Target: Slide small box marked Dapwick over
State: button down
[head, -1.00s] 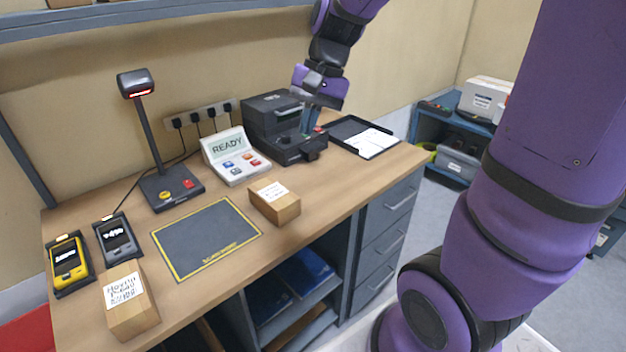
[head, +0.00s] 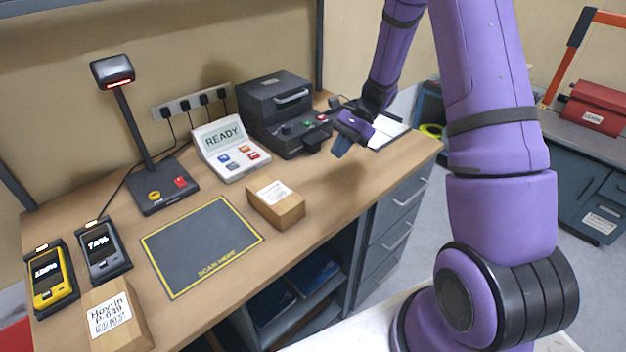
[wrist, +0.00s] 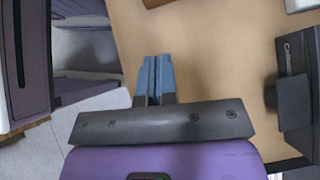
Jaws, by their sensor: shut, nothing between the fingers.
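Two small brown boxes with white labels stand on the desk in the head view. One box (head: 276,204) is at the right edge of the dark scan mat (head: 203,244); its label is too small to read. The other box (head: 118,318) is at the front left, and its label seems to read "Hovlin". I cannot read Dapwick on either. My gripper (head: 341,148) is shut and empty above the desk, right of the first box and apart from it. In the wrist view its blue fingertips (wrist: 153,75) are together over bare wood.
A scanner stand (head: 151,150), a console reading READY (head: 226,147) and a dark printer-like machine (head: 287,112) line the back. Two handheld devices, yellow (head: 50,279) and grey (head: 103,250), lie at left. Desk between box and gripper is clear.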

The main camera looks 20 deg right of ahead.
aim_at(298, 196)
jog(key=x, duration=0.9)
jog(key=shift+f, duration=0.25)
jog(key=a, duration=0.3)
jog(key=shift+s+a+f, duration=0.1)
jog(key=shift+s+f, duration=0.15)
jog(key=shift+s+a, duration=0.1)
jog(key=shift+a, duration=0.5)
jog(key=shift+a, duration=0.1)
jog(key=s+a, duration=0.1)
jog(key=a, duration=0.6)
jog(key=s+a, duration=0.1)
jog(key=a, duration=0.5)
jog(key=s+a, duration=0.2)
jog(key=a, duration=0.5)
jog(key=shift+a, duration=0.3)
